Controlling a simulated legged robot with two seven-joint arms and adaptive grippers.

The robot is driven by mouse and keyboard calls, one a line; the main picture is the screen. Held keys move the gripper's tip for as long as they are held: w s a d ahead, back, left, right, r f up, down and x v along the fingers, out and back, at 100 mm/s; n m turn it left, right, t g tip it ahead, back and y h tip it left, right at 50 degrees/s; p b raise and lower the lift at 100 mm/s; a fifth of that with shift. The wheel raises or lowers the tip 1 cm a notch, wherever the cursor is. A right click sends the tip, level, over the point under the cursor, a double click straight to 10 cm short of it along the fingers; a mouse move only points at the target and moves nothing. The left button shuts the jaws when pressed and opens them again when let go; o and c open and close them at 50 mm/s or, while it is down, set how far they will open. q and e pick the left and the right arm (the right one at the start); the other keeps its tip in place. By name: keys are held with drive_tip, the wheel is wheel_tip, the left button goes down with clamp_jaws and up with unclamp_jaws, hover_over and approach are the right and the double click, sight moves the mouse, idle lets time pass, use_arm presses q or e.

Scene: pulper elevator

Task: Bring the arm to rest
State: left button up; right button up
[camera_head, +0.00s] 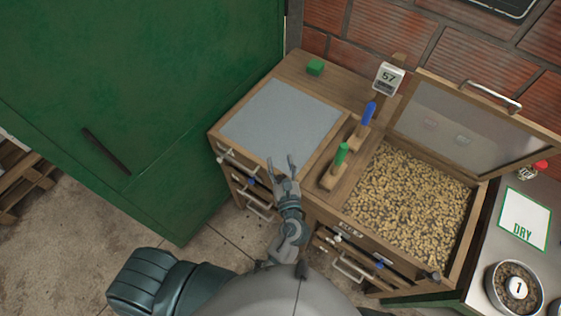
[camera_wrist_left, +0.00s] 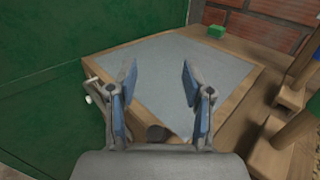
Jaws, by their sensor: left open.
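My left gripper (camera_head: 283,168) is open and empty, near the front corner of a grey panel (camera_head: 280,115) set in the wooden cabinet top. In the left wrist view, its two blue-padded fingers (camera_wrist_left: 160,95) stand apart with the grey panel (camera_wrist_left: 170,62) beyond them. Nothing is between the fingers. I cannot tell whether the fingers touch the cabinet. My right gripper does not show.
A green cabinet (camera_head: 150,80) stands at the left. Right of the panel are a green handle (camera_head: 341,154), a blue handle (camera_head: 368,113) and an open-lidded bin of beans (camera_head: 410,200). A green block (camera_head: 315,67) sits at the back. Drawer handles (camera_head: 238,158) jut from the front.

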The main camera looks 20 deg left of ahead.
use_arm(q)
drive_tip(key=shift+r, duration=0.65)
